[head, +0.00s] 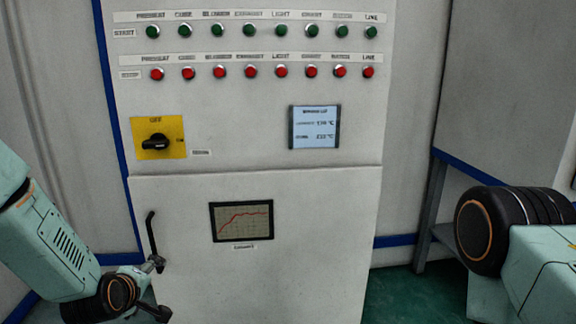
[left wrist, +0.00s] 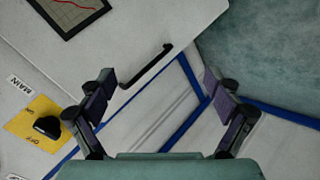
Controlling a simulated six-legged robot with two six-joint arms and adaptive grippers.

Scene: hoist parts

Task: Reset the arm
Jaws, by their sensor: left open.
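My left gripper (head: 157,288) is at the lower left of the head view, near the lower end of the cabinet door's black handle (head: 151,240). In the left wrist view its fingers (left wrist: 158,88) are spread wide with nothing between them. The handle (left wrist: 147,66) shows beyond and between the fingertips there, and the fingers do not appear closed on it. My right arm shows at the right edge of the head view. Its gripper is out of the picture.
A grey control cabinet (head: 290,190) stands ahead, with green buttons (head: 248,31), red buttons (head: 250,71) and a black rotary switch (head: 156,142) on a yellow plate. It has a display (head: 314,127) and a graph screen (head: 242,221). Green floor (head: 395,295) shows at lower right.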

